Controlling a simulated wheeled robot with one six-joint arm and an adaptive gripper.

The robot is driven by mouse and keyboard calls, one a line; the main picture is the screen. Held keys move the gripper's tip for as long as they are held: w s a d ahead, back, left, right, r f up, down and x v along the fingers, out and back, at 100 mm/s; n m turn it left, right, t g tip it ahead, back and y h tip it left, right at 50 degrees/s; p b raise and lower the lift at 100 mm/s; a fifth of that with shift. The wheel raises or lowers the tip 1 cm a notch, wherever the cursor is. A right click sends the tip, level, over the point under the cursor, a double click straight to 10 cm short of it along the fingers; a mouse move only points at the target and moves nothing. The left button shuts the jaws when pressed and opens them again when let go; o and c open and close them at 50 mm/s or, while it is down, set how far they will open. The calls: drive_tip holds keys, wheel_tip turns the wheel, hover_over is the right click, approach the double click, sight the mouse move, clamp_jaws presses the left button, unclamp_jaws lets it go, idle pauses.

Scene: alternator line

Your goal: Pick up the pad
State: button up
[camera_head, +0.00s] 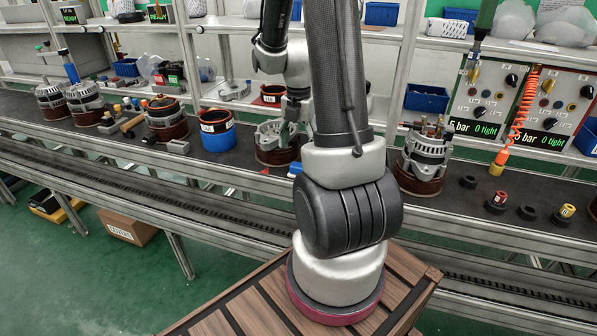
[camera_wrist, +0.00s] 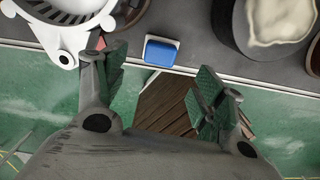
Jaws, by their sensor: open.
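A small blue-topped block with a pale base, which looks like the pad (camera_wrist: 162,52), lies at the edge of the dark bench top in the wrist view. It appears as a small pale and blue piece (camera_head: 294,169) beside my arm in the head view. My gripper (camera_wrist: 158,82) is open, its two green-lined fingers spread apart. The pad shows just beyond the fingertips, closer to the left finger, with nothing between the fingers. In the head view my gripper (camera_head: 291,132) is partly hidden behind my arm; I cannot tell its height above the bench.
A pale metal housing (camera_wrist: 72,30) is close to the left finger. A round pot with cream contents (camera_wrist: 278,22) stands to the right. A blue container (camera_head: 217,136) and an alternator (camera_head: 424,158) stand on the bench (camera_head: 345,170). Green floor shows below the bench edge.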

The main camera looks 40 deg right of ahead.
sight(298, 165)
drive_tip(key=shift+n, duration=0.4)
wheel_tip(298, 165, down, 9)
drive_tip(key=shift+r, duration=0.1)
drive_tip(key=c, duration=1.1)
